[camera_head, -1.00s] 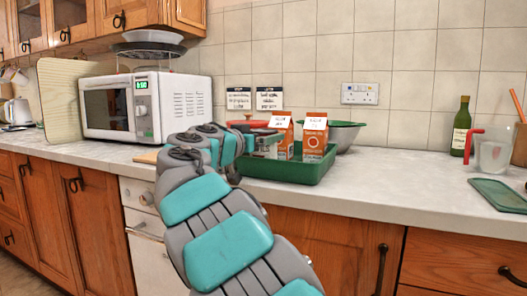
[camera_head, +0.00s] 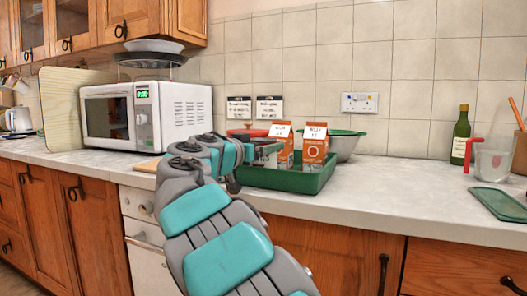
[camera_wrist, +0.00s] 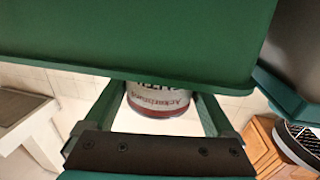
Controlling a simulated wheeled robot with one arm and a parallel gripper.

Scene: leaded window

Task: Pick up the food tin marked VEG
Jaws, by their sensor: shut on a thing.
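In the wrist view my gripper (camera_wrist: 160,92) has its two green fingers closed on the sides of a round tin (camera_wrist: 158,100). The tin has a pale label with dark red print and a dark red band. A green tray wall (camera_wrist: 140,35) hides the rest of the tin. In the head view my gripper (camera_head: 266,152) is at the left part of the green tray (camera_head: 285,180), beside the cartons. The tin cannot be made out clearly there.
Two orange-and-white cartons (camera_head: 315,146) stand in the tray, right of my gripper. A green-rimmed bowl (camera_head: 345,146) is behind them. A microwave (camera_head: 145,115) stands to the left. A bottle (camera_head: 461,135) and a clear jug (camera_head: 492,162) stand far right. The counter (camera_head: 400,180) between is clear.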

